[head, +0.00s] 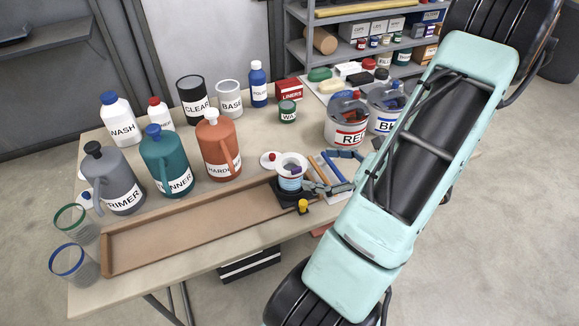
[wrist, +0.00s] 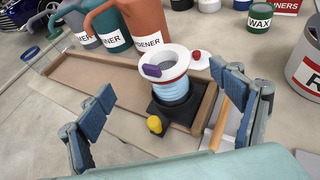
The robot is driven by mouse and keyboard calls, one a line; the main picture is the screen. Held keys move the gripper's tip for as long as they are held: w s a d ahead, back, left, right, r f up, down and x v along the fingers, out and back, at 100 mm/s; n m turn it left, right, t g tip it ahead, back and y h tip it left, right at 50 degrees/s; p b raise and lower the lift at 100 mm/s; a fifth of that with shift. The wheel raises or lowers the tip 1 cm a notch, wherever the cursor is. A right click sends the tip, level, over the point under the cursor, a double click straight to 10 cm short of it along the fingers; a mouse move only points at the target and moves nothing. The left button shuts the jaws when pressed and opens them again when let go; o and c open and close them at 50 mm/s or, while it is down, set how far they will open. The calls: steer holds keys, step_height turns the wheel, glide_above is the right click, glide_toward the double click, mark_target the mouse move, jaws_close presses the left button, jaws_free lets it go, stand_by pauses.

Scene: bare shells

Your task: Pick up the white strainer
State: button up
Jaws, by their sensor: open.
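The white strainer (wrist: 176,59) has a wide white rim with a purple piece on it. It sits on top of a blue-and-white banded cup (wrist: 172,90), which stands on a black base with a yellow knob. It also shows in the head view (head: 291,162). My gripper (wrist: 167,95) is open, its blue-padded fingers on either side of the cup and strainer in the wrist view, with nothing held. In the head view my gripper (head: 328,172) is just right of the strainer. Contact is not visible.
A shallow wooden tray (head: 190,232) lies left of the strainer. Large jugs, such as the orange one (head: 212,148), stand behind it. A RED can (head: 346,124) stands to the right. A small white lid with a red knob (head: 270,158) lies close by.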

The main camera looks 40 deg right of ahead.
mark_target(290, 163)
steer(key=x, duration=0.5)
steer(key=shift+w+f, duration=0.1)
steer(key=shift+w, duration=0.05)
steer(key=x, duration=0.5)
steer(key=shift+w+d+f+p, duration=0.15)
steer(key=shift+f+p, duration=0.1)
steer(key=shift+p, duration=0.15)
steer(key=shift+c, duration=0.2)
steer(key=c, duration=1.1)
steer(key=shift+r, duration=0.15)
